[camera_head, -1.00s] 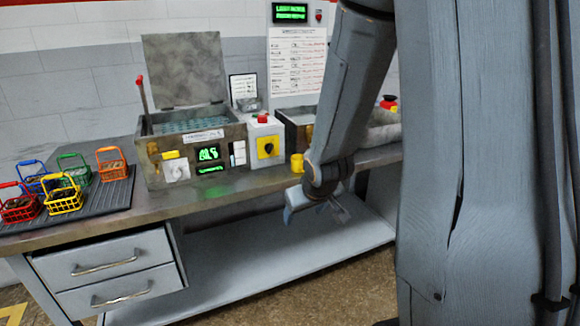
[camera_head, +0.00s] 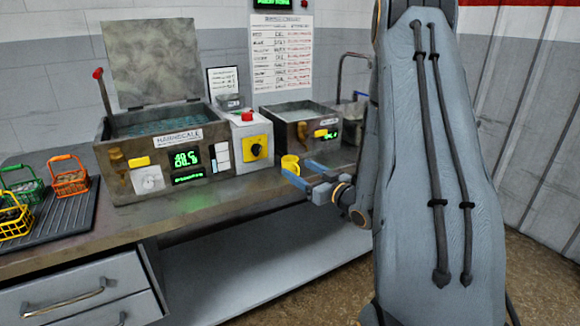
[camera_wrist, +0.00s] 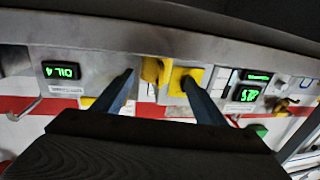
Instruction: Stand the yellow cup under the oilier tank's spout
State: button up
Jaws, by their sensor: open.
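The yellow cup (camera_head: 289,162) stands on the bench in front of the gap between the switch box and the right tank. My gripper (camera_head: 299,172) is open and close in front of the cup, with the fingers pointing at it. In the wrist view a yellow shape that looks like the cup (camera_wrist: 154,70) shows between the fingers. The left tank (camera_head: 125,185) has a brass spout (camera_head: 116,159) and a green display reading about 48.5. The right tank (camera_head: 285,122) has a brass spout (camera_head: 302,131); its smaller display (camera_wrist: 61,71) is hard to read.
The white switch box (camera_head: 243,160) with a red button and yellow panel stands between the tanks. Coloured baskets (camera_head: 68,178) sit on a dark ribbed mat (camera_head: 62,222) at the left. The bench front (camera_head: 215,208) before the left tank is clear.

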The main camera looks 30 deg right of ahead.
aim_at(296, 165)
jog(key=shift+w+a+r+p, duration=0.1)
jog(key=shift+w+p, duration=0.3)
jog(key=shift+w, duration=1.15)
jog(key=shift+w+a+p, duration=0.1)
jog(key=shift+w+p, duration=0.3)
jog(key=shift+w, duration=1.15)
jog(key=c, duration=1.3)
jog(key=shift+o, duration=0.2)
